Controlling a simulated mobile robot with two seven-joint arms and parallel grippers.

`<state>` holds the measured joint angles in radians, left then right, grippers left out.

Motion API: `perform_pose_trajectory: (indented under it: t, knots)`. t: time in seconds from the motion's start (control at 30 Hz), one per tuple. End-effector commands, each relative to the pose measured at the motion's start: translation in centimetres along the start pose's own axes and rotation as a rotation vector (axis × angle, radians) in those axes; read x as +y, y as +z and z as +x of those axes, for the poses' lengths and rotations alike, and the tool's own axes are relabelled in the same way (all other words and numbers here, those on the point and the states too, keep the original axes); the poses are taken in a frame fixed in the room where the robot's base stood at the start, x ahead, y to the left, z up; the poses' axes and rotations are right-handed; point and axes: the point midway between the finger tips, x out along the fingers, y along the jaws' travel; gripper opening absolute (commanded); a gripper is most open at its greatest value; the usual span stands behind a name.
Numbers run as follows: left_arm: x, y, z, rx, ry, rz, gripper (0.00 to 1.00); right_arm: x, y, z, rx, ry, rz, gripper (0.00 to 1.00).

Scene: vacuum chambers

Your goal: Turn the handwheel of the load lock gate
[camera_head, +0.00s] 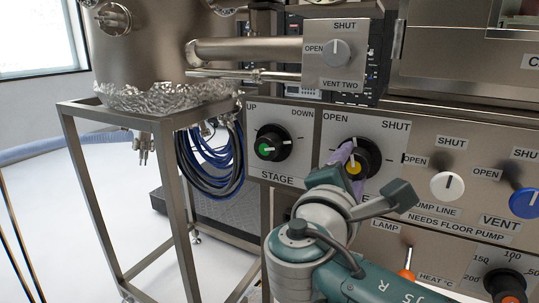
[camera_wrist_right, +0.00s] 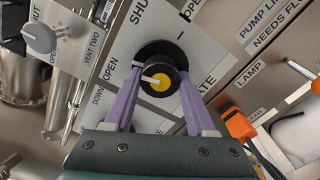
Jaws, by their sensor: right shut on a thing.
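The gate handwheel is a black round knob (camera_head: 371,158) with a yellow centre, on a pale plate (camera_head: 385,128) marked OPEN at left and SHUT at right. In the right wrist view the knob (camera_wrist_right: 158,68) sits between the purple fingers of my right gripper (camera_wrist_right: 160,75), which is shut on it. A white mark on the knob points left in that view, towards the word OPEN. In the head view my right gripper (camera_head: 350,160) and wrist cover part of the plate and the knob's lower left. My left gripper is not in view.
The green-centred stage knob (camera_head: 272,143) is just left of the gate plate. The white pump line knob (camera_head: 447,186), blue vent knob (camera_head: 525,203) and orange lamp switch (camera_head: 406,265) are to the right. Vent two's grey knob (camera_head: 336,53) is above. A steel frame (camera_head: 180,210) stands at left.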

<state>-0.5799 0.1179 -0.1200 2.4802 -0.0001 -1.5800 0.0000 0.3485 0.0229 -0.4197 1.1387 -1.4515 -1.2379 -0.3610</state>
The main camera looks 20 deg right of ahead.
Motion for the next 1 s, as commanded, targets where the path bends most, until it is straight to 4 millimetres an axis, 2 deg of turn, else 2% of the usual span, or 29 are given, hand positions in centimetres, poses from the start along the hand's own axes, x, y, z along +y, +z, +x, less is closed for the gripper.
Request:
perform_pose_trajectory:
  t: [1.0]
  knots:
    - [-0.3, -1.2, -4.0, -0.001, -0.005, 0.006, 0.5, -0.1, 0.2, 0.0, 0.001, 0.002, -0.951, 0.0]
